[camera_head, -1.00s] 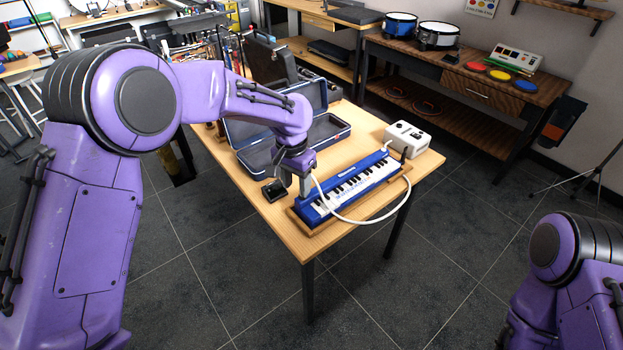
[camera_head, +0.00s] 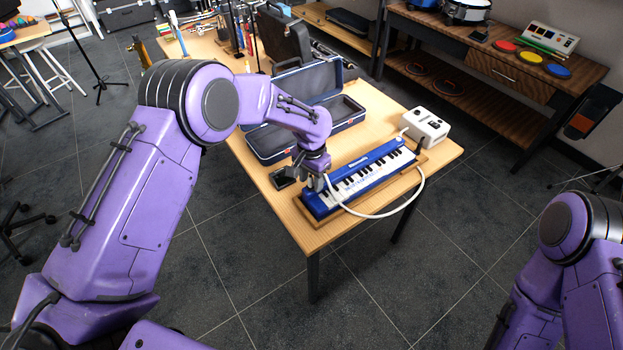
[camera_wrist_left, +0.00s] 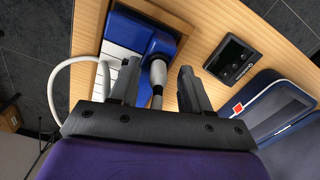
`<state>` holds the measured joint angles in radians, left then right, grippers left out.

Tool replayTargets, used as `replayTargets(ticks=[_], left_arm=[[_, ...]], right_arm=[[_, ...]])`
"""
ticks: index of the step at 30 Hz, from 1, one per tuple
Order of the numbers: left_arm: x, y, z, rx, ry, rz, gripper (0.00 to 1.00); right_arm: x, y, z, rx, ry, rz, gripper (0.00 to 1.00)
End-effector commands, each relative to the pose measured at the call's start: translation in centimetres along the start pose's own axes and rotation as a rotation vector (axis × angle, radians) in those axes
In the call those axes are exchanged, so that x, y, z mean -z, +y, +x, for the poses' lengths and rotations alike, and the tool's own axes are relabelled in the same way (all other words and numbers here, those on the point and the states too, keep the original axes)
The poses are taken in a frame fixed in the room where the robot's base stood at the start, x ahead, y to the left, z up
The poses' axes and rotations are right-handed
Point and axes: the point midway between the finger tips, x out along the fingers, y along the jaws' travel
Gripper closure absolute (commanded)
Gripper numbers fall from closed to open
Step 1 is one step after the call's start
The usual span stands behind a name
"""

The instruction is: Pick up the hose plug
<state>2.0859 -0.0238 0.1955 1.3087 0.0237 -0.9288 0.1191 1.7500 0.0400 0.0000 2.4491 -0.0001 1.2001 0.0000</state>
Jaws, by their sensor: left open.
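The hose plug (camera_wrist_left: 157,77), a grey and white piece at the end of the white hose (camera_wrist_left: 85,60), sits at the blue end of the keyboard in the left wrist view. My left gripper (camera_wrist_left: 157,90) is open, with one finger on each side of the plug; I cannot tell whether either touches it. In the head view my left gripper (camera_head: 314,180) is low over the near left end of the blue keyboard (camera_head: 362,180), and the plug is hidden there. The white hose (camera_head: 405,207) loops around the keyboard's front. My right gripper is out of view.
The keyboard lies in a wooden tray (camera_head: 345,211) on the table (camera_head: 285,208). A small black device (camera_head: 283,178) lies left of the gripper. An open blue case (camera_head: 268,145) stands behind, and a white box (camera_head: 425,127) stands at the right.

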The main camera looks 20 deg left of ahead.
Motion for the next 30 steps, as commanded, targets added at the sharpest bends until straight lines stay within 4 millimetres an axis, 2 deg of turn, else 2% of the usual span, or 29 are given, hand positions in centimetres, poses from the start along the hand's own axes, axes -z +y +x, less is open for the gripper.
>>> replayTargets(ticks=[3,4,6,8,20,25,30], left_arm=[[0.0,0.0,0.0,0.0,0.0,0.0,0.53],[0.0,0.0,-0.1,0.0,0.0,0.0,0.59],[0.0,0.0,-0.1,0.0,0.0,0.001,0.82],[0.0,0.0,-0.1,0.0,0.0,0.001,1.0],[0.1,0.0,-0.4,0.001,0.001,0.0,1.0],[0.2,-0.1,-2.9,0.002,0.006,-0.001,1.0],[-1.4,3.4,-7.5,0.004,0.005,0.003,1.0]], right_arm=[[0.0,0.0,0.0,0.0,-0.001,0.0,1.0],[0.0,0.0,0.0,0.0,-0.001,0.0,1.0],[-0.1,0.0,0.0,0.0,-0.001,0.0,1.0],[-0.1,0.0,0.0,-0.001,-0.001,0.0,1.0],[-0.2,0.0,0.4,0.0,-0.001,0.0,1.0],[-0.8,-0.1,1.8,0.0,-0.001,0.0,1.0],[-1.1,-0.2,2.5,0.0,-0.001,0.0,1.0]])
